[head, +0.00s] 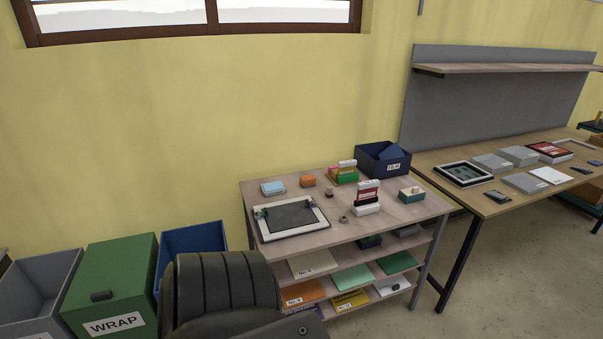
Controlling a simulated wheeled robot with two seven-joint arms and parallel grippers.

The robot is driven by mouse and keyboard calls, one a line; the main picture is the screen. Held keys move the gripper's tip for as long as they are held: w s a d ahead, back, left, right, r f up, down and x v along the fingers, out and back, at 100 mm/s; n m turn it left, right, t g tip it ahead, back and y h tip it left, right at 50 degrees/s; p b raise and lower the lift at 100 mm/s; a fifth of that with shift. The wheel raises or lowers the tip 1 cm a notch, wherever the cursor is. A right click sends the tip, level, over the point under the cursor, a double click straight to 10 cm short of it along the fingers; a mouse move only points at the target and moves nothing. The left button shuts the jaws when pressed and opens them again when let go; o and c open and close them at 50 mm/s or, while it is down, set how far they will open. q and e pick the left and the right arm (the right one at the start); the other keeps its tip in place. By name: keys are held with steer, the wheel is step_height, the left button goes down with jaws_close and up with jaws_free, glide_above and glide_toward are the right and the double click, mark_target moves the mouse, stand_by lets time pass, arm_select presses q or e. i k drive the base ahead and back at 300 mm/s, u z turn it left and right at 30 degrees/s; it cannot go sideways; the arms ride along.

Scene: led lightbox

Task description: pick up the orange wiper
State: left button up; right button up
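A small orange block (307,181) lies near the back edge of the wooden table top (380,222); it is the only plainly orange thing on that surface, but it is too small to tell for sure that it is the wiper. A light-blue item (272,188) lies to its left and a small dark-red item (329,192) to its right front. Neither of my grippers is in view.
A framed dark panel (290,217) covers the table's left front. Card holders (367,198), a green box (411,194) and a blue bin (384,159) stand to the right. A black padded shape (222,290) blocks the lower middle. Bins (110,280) stand left.

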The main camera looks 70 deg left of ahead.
mark_target(308, 180)
steer(key=u, duration=1.55)
